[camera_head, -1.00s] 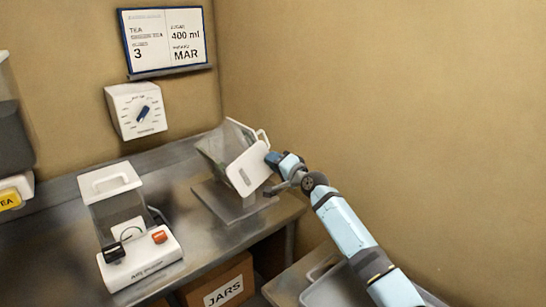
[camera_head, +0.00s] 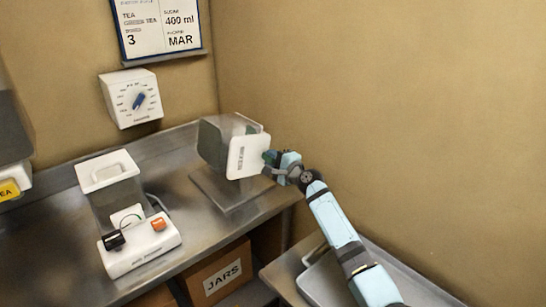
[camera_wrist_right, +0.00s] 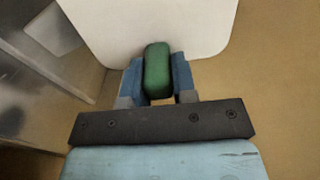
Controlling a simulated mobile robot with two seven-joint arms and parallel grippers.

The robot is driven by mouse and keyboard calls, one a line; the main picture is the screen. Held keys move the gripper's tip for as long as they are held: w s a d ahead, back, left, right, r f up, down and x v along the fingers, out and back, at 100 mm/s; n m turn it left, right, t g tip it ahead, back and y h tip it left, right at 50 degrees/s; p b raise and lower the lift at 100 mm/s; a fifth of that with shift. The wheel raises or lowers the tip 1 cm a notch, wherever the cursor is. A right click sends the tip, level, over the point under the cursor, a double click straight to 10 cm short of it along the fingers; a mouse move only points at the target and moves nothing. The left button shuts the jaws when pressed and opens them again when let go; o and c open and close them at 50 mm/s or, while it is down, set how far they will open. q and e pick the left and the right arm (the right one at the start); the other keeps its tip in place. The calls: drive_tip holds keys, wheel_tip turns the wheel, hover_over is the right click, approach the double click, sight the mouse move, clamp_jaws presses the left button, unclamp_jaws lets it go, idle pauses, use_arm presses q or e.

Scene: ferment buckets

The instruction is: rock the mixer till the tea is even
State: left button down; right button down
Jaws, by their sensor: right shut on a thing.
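The mixer (camera_head: 216,143) is a see-through, greenish-grey box with a white end plate (camera_head: 247,157). It sits on a grey metal stand (camera_head: 232,192) at the right end of the steel counter, close to level with a slight lean. My right gripper (camera_head: 269,161) is at the mixer's white end. In the right wrist view, its blue fingers are shut on a green handle (camera_wrist_right: 157,72) in front of the white plate (camera_wrist_right: 145,25). I cannot tell from here how even the tea inside is. My left gripper is not in view.
A white machine (camera_head: 140,246) with black and orange knobs stands on the counter's left. A dial box (camera_head: 131,98) and a tea sign (camera_head: 160,28) are on the wall. A JARS box (camera_head: 222,276) is below the counter. A grey tray (camera_head: 325,283) lies at lower right.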

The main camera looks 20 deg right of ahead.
drive_tip(key=shift+r, duration=0.15)
drive_tip(key=c, duration=1.3)
unclamp_jaws()
drive_tip(key=shift+a, duration=0.1)
drive_tip(key=o, duration=0.4)
drive_tip(key=shift+w+a, duration=0.1)
drive_tip(key=p+v, duration=0.4)
drive_tip(key=v, duration=1)
drive_tip(key=shift+w, duration=0.1)
